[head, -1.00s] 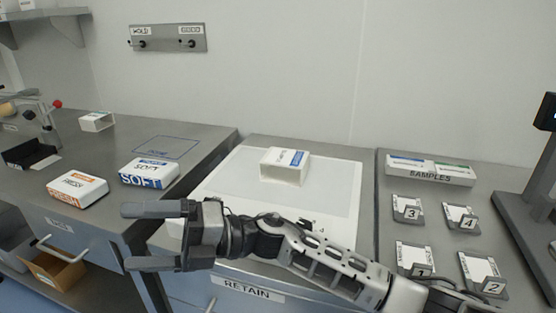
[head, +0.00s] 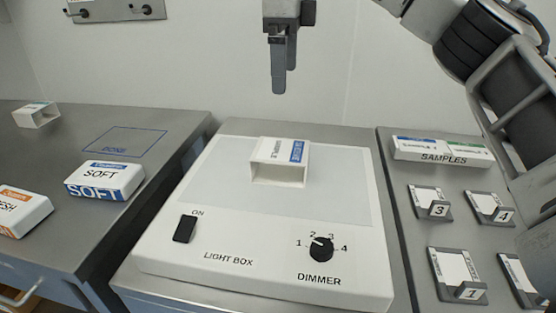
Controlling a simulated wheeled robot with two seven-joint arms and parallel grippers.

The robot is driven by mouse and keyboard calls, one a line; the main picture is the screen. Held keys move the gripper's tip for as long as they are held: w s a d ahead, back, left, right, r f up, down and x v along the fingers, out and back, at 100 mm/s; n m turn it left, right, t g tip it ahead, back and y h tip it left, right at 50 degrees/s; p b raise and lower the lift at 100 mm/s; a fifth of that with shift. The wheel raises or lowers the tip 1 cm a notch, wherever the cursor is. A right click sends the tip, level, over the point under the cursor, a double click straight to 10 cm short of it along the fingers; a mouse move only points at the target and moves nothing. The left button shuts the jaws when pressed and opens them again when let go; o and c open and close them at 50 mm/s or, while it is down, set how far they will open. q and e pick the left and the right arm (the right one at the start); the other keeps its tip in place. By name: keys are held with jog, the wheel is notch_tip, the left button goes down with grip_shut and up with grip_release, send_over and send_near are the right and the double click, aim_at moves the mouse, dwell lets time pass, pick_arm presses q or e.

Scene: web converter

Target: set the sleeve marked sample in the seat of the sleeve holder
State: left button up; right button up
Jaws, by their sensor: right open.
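An open-ended white sleeve (head: 279,162) with a blue stripe lies on the light box (head: 180,252), its open end facing me. Its small lettering is too fine to read. Another open white sleeve (head: 36,115) lies at the far left of the left counter. I cannot tell which one is marked sample. My right gripper (head: 279,82) points down, open and empty, above and apart from the sleeve on the light box. It is seen edge-on. I cannot make out a sleeve holder for certain. My left gripper is not in view.
The SOFT carton (head: 105,180) and an orange-striped carton (head: 22,211) lie on the left counter by the outlined DONE area (head: 125,143), which is empty. A SAMPLES tray (head: 442,152) and several numbered stands (head: 430,203) are at right. My right arm covers the upper right.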

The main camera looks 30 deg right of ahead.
send_over(281, 149)
jog(key=f, duration=0.8)
jog(key=shift+d+f, duration=0.3)
jog(key=shift+f, duration=0.1)
jog(key=shift+s+a+f+p, duration=0.1)
jog(key=shift+a+f+p, duration=0.05)
jog(key=shift+f, duration=1.2)
jog(key=shift+a+f+p, duration=0.1)
jog(key=shift+f+p, duration=0.05)
jog(key=shift+f, duration=1.15)
jog(key=c, duration=1)
jog(key=shift+o, duration=0.2)
